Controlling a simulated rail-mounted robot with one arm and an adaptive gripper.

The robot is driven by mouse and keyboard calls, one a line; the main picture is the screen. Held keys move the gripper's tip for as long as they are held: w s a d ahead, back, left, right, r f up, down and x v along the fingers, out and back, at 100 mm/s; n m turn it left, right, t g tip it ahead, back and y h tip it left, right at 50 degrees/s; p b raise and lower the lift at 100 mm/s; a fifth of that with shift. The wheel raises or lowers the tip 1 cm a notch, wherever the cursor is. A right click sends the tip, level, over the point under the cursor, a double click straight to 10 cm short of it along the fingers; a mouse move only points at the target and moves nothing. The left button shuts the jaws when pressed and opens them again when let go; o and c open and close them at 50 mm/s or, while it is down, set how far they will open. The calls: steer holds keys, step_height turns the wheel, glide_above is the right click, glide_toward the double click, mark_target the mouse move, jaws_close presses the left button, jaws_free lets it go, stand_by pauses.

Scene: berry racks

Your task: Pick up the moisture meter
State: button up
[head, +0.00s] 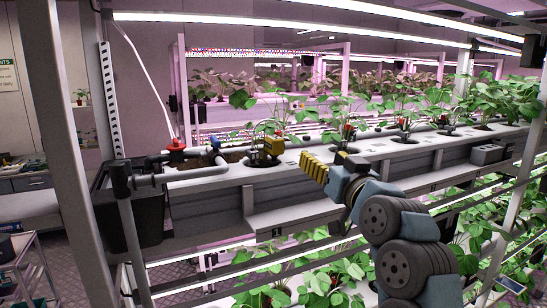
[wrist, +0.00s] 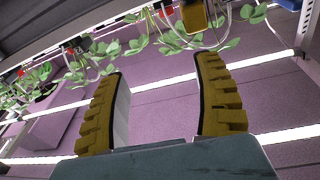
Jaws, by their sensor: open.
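A yellow box-shaped device with dark parts, which looks like the moisture meter (head: 273,146), stands on the white planting channel beside a plant in the head view. Part of a yellow body, apparently the same moisture meter (wrist: 193,16), shows at the top edge of the wrist view. My gripper (head: 308,164) has yellow ribbed fingers and is to the right of the meter in the head view, apart from it. In the wrist view my gripper (wrist: 163,70) is open with nothing between its fingers. The meter lies beyond the fingertips, nearer the right finger; much of it is cut off.
The white channel (head: 220,182) runs across the rack with several leafy plants along it. A red valve (head: 177,145) and a blue valve (head: 215,143) sit on pipes to the left. A grey post (head: 65,130) stands at the left. More plants (head: 330,278) grow below.

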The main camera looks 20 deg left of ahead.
mark_target(279, 144)
steer(key=s+a+n+g, duration=0.2)
steer(key=s+a, duration=0.1)
steer(key=shift+y, duration=0.3)
steer(key=x, duration=0.3)
steer(key=p+x, duration=0.1)
steer(key=x, duration=0.3)
steer(key=r+p+x, duration=0.1)
steer(key=x, duration=0.2)
steer(key=shift+a, duration=0.3)
steer(key=shift+w+a+f+p, duration=0.15)
steer(key=shift+w+a+p, duration=0.15)
steer(key=shift+w+a, duration=0.2)
steer(key=shift+p+x, duration=0.85)
steer(key=shift+x, duration=1.75)
jaws_close()
